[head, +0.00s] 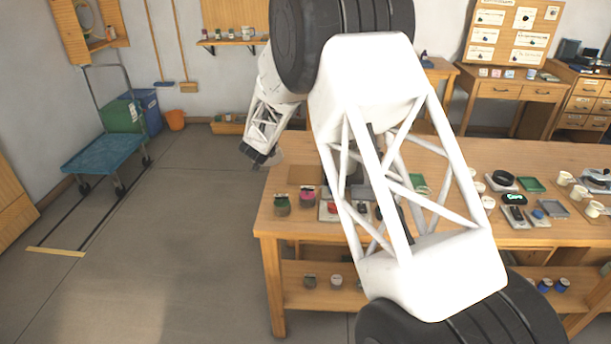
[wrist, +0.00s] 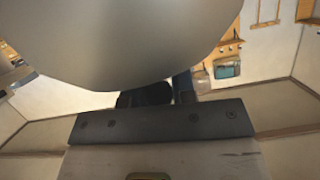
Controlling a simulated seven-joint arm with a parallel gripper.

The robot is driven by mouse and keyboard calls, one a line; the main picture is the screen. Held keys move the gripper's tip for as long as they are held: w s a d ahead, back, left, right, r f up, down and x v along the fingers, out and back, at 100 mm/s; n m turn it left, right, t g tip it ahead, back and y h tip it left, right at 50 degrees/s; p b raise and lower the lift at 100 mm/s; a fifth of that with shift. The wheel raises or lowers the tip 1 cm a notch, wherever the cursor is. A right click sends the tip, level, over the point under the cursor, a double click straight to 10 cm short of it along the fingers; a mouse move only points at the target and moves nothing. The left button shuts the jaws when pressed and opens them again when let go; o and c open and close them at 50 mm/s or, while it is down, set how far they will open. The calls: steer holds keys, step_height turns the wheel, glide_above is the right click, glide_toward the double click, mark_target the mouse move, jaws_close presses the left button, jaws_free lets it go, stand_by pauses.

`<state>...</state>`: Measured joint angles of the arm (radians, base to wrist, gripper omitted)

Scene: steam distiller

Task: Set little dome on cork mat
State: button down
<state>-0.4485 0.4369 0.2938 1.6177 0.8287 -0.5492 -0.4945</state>
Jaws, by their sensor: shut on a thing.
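My gripper (head: 259,156) is at the far left end of the wooden table, raised, with its fingers pointing down. It is shut on the little dome, a smooth grey rounded thing (wrist: 120,45) that fills the upper part of the wrist view. In the head view only a small pale part of the dome (head: 273,157) shows beside the fingers. The dark fingers (wrist: 160,93) are partly hidden behind the dome in the wrist view. A flat brown square that looks like the cork mat (head: 304,174) lies near the table's left end, right of and below my gripper in the picture.
Green (head: 282,208) and pink (head: 307,200) jars stand at the table's front left. A tray with a red-topped item (head: 331,211) is beside them. My arm hides much of the table's middle. Several cups and small trays stand at the right.

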steer(key=w+d+r+m+h, duration=0.3)
steer(key=w+d+r, duration=0.2)
steer(key=d+r, duration=0.4)
steer(key=d, duration=0.5)
steer(key=shift+d+h, duration=0.15)
steer(key=shift+h, duration=0.15)
step_height(320, 180, down, 14)
steer(key=shift+f, duration=0.1)
steer(key=shift+f, duration=1.85)
steer(key=shift+f, duration=0.6)
steer(key=c, duration=0.9)
jaws_free()
steer(key=shift+c, duration=0.2)
steer(key=shift+r, duration=0.1)
